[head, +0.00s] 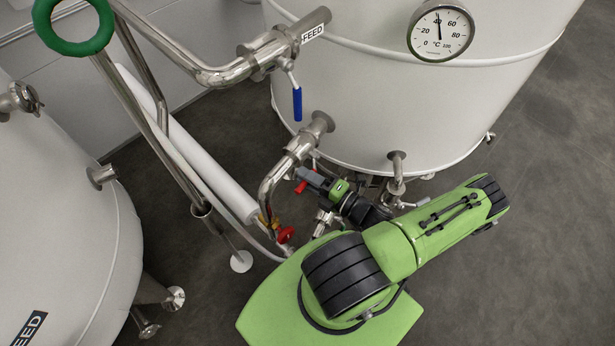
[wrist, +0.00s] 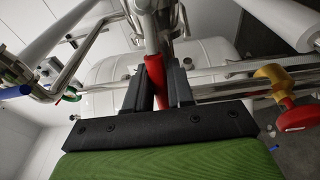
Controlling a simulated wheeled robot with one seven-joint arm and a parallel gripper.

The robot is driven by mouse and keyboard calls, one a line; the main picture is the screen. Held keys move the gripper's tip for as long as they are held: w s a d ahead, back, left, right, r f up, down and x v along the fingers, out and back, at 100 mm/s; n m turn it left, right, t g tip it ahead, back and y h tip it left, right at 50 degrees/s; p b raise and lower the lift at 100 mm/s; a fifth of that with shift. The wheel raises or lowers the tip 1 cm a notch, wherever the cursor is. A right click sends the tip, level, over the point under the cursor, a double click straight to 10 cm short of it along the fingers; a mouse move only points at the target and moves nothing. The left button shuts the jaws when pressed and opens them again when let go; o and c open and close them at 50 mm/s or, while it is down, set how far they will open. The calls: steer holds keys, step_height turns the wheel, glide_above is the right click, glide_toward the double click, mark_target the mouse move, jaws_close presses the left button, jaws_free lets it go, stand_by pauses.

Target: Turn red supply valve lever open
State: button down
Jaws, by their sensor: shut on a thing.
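The red supply valve lever (head: 301,187) shows as a small red piece at my gripper's tips in the head view, beside the steel pipe below the tank. In the wrist view the red lever (wrist: 155,78) stands between my two dark fingers, and a steel pipe fitting is just beyond it. My gripper (head: 306,178) is shut on the lever; its fingers (wrist: 156,82) show on both sides of it in the wrist view. The fingers and pipework hide part of the lever and valve body in the head view.
A blue lever (head: 297,103) hangs under the FEED pipe. A red knob (head: 285,234) on a yellow fitting is low beside my arm. A large tank (head: 350,90) stands behind, another tank (head: 70,220) at left. A green handwheel (head: 47,27) is upper left. Floor at right is clear.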

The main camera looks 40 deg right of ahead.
steer(key=shift+r, duration=0.1)
steer(key=c, duration=1.1)
jaws_free()
steer(key=v, duration=1.5)
steer(key=shift+s+b, duration=0.3)
steer(key=shift+s, duration=0.1)
steer(key=shift+w, duration=0.1)
